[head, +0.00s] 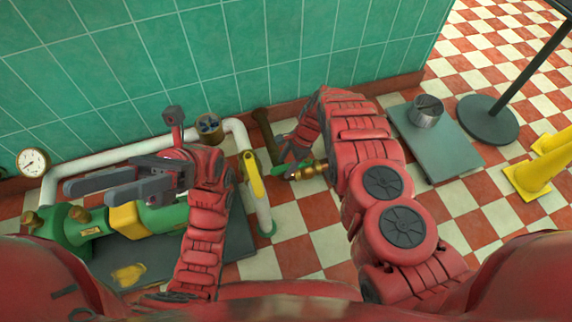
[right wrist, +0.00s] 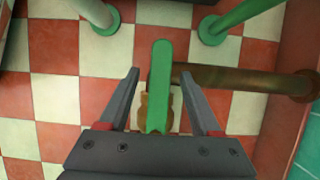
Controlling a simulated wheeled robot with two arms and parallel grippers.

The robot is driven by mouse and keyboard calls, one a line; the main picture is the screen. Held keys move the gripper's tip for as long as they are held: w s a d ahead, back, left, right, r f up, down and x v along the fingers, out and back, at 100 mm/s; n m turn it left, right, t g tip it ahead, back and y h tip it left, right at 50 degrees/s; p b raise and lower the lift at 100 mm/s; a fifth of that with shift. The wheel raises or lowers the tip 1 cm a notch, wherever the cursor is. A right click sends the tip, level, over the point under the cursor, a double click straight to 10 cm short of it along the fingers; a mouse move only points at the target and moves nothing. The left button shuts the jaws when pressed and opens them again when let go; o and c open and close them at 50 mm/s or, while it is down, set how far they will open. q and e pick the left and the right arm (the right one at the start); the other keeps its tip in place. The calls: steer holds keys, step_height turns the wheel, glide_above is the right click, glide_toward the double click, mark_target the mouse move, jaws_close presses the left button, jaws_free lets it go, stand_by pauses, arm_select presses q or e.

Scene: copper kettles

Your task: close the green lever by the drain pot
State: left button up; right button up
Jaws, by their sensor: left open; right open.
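The green lever (head: 279,170) shows in the head view at the end of a brass valve (head: 308,172), partly hidden by my right gripper (head: 287,153). In the right wrist view the green lever (right wrist: 161,85) runs upright in the picture between the two spread fingers of my right gripper (right wrist: 157,74), with a visible gap on each side. The drain pot (head: 427,108) is a metal pot on a grey plate, right of my right arm. My left gripper (head: 75,196) is open and empty above the green machine at the left.
A brown pipe (right wrist: 235,78) runs beside the lever to the wall. A white pipe with a yellow lever (head: 252,177) stands between my arms. The green pump (head: 85,228), a gauge (head: 32,162), yellow cones (head: 535,178) and a black post base (head: 488,119) are around.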

steer(key=shift+f, duration=0.1)
jaws_close()
stand_by(0.4)
stand_by(1.1)
